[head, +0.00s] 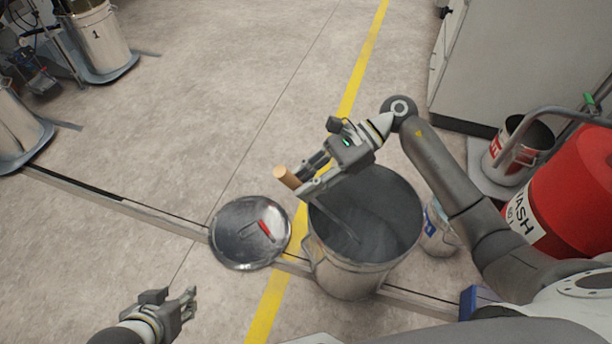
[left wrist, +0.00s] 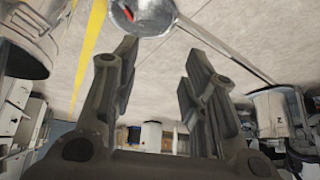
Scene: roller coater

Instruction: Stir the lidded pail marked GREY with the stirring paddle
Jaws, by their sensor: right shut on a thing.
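A large metal pail (head: 345,283) stands open on the floor, its grey inside showing; I see no GREY marking on it. Its round metal lid (head: 232,252), with a red handle, lies on the floor left of it. The lid also shows in the left wrist view (left wrist: 152,18). My right gripper (head: 306,182) is shut on the stirring paddle (head: 286,176) by its wooden handle, above the pail's far-left rim. The paddle's thin shaft slants down into the pail; its lower end is not clear. My left gripper (head: 188,302) is open and empty, left of the lid.
A small white-and-blue can (head: 434,240) stands right of the pail. A red drum (head: 575,185) and a metal bucket (head: 497,165) stand farther right, by a grey cabinet (head: 525,55). Pails, one marked 1 (head: 97,45), stand upper left. The middle floor is clear.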

